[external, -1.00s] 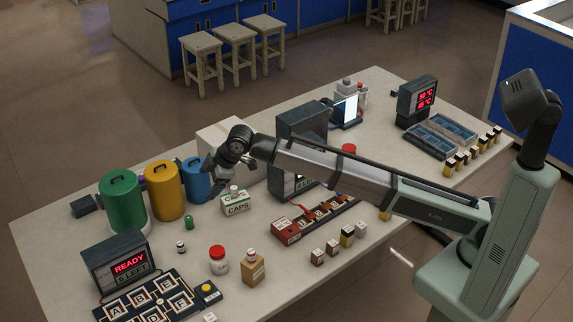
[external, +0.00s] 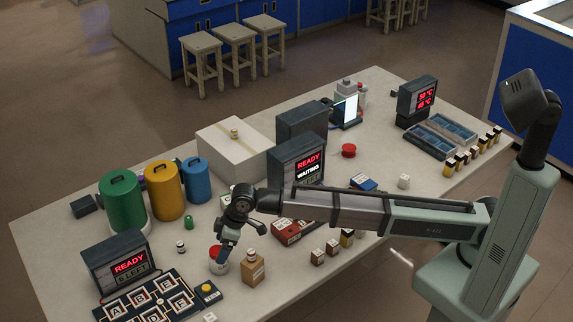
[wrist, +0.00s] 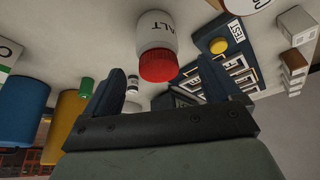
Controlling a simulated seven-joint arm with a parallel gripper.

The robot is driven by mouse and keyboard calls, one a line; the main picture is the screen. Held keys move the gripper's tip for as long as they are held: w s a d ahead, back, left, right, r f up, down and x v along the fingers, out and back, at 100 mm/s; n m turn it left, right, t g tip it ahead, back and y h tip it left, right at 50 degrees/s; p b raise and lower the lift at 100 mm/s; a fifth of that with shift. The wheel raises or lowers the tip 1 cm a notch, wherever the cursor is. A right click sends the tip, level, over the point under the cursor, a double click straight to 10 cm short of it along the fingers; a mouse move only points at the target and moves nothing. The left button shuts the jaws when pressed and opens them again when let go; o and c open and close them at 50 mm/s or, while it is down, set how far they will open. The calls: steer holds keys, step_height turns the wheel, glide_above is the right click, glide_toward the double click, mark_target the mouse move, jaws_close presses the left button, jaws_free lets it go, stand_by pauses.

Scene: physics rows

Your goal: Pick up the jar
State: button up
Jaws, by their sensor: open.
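The jar (external: 219,267) is white with a red lid and stands upright on the table, left of a small brown box-like bottle. In the wrist view the jar (wrist: 156,35) appears upside down, with its red lid toward me and part of a label reading "ALT". My gripper (external: 226,245) is just over the jar in the external view and partly hides its lid. In the wrist view the open fingers (wrist: 160,85) are on either side of the lid's line, with the jar beyond their tips. I see no contact, and nothing is held.
The brown bottle (external: 253,269) stands close on the jar's right. A lettered panel (external: 155,302) with a yellow button (external: 207,288) lies at the front left. Green (external: 123,205), orange (external: 164,192) and blue canisters (external: 196,181) stand behind. A red device (external: 287,232) is under my arm.

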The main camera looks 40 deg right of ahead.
mark_target(223, 244)
steer(key=shift+w+x, duration=0.1)
steer(key=shift+x, duration=1.45)
steer(key=shift+w+x, duration=0.15)
steer(key=shift+x, duration=1.35)
steer(key=shift+a+r, duration=0.1)
steer(key=shift+r, duration=0.05)
steer(key=c, duration=1.3)
